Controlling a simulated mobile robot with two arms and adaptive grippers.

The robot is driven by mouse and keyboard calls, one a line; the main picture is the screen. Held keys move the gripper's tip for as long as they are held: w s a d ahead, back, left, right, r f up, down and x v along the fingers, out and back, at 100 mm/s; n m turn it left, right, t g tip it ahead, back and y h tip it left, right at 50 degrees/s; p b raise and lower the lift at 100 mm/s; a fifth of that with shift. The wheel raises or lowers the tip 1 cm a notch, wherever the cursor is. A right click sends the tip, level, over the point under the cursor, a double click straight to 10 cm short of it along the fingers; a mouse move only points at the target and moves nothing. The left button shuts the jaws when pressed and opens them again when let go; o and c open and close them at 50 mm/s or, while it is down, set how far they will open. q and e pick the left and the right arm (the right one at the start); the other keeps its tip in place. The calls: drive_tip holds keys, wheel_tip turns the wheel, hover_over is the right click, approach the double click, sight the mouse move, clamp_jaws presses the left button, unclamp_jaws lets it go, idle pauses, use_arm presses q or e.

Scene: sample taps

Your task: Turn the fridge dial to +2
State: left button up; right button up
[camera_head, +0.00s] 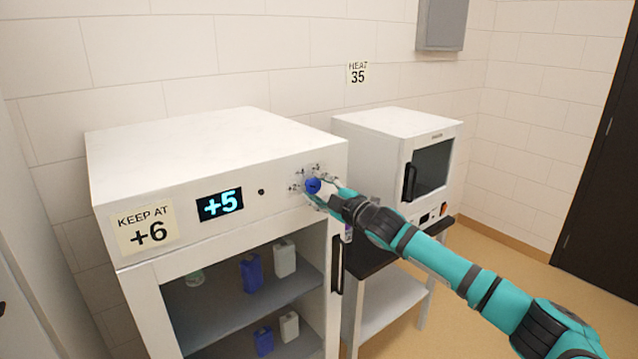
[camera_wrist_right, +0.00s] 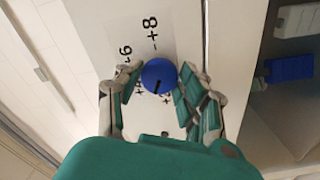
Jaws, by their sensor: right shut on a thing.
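The fridge (camera_head: 220,150) is a white cabinet with an open or glazed front. Its blue round dial (camera_head: 313,186) is at the upper right of the front panel, with printed numbers around it. The fridge display (camera_head: 220,204) reads +5. My right gripper (camera_head: 321,190) is shut on the dial. In the right wrist view the dial (camera_wrist_right: 159,72) sits between the fingers of the gripper (camera_wrist_right: 157,85), with a dark mark on its face; +8 and +6 are legible beside it, other numbers are partly hidden. My left gripper is not in view.
Blue and white containers (camera_head: 252,273) stand on the fridge shelves. A white oven (camera_head: 400,150) stands to the right on a stand, below a wall note (camera_head: 357,73) reading HEAT 35.

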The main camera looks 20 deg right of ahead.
drive_tip(key=n+p, duration=0.1)
drive_tip(key=n, duration=0.2)
drive_tip(key=shift+n+p, duration=0.55)
drive_tip(key=shift+n, duration=0.55)
drive_tip(key=shift+f+n, duration=0.15)
drive_tip(key=shift+n, duration=0.15)
drive_tip(key=o, duration=1.1)
drive_tip(key=shift+s, duration=0.1)
drive_tip(key=v, duration=1.2)
